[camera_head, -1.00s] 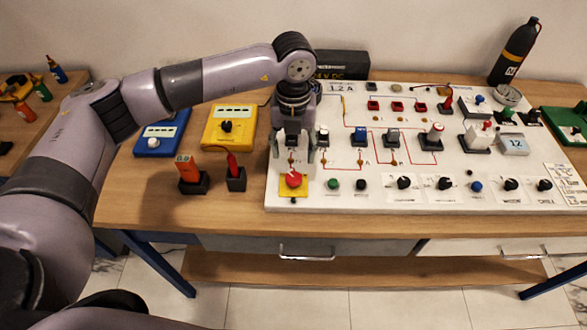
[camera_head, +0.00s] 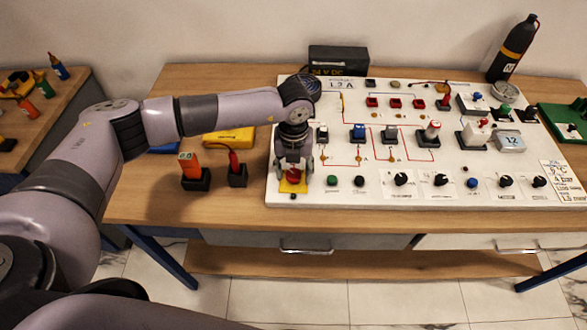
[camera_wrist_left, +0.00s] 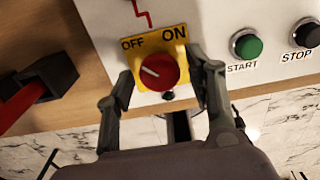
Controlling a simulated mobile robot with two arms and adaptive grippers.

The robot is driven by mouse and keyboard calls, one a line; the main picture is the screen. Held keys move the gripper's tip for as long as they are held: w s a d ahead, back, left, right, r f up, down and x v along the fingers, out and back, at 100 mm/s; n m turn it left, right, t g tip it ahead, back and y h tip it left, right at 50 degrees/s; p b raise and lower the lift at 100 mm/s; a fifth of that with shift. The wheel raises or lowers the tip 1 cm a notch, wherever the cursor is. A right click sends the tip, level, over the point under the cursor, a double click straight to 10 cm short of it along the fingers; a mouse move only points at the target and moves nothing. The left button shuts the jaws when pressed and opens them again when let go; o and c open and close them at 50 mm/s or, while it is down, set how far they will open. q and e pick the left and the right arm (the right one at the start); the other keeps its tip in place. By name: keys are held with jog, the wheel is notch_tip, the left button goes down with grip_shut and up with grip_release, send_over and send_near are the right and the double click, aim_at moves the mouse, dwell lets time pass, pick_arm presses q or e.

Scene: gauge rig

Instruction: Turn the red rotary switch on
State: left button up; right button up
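The red rotary switch (camera_wrist_left: 160,72) sits on a yellow plate (camera_wrist_left: 176,38) marked OFF and ON. The white line on its knob points up and left, toward the OFF side. In the head view the switch (camera_head: 293,175) is at the board's front left corner, partly hidden by my left gripper (camera_head: 294,168). In the left wrist view the fingers of my left gripper (camera_wrist_left: 160,75) are apart, one on each side of the knob. A gap shows between the knob and each finger. My right gripper is not in view.
The white board (camera_head: 450,203) carries a green START button (camera_wrist_left: 246,45), a black STOP button (camera_wrist_left: 308,34) and several knobs to the right. Left of it, a red-handled item (camera_head: 236,170) and an orange meter (camera_head: 190,165) stand in black holders. A yellow box (camera_head: 230,138) lies behind them.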

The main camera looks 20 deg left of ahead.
pick_arm(q)
jog(key=c, duration=1)
jog(key=shift+o, duration=0.2)
jog(key=shift+f+m+b, duration=0.15)
jog(key=shift+m+b, duration=0.55)
jog(key=shift+b, duration=0.35)
jog(key=m+b, duration=1.2)
jog(key=b, duration=0.1)
jog(key=shift+m, duration=0.3)
jog(key=shift+m+b, duration=1.75)
jog(key=shift+m, duration=0.25)
jog(key=shift+r, duration=0.2)
jog(key=o, duration=1.2)
jog(key=shift+c, duration=0.2)
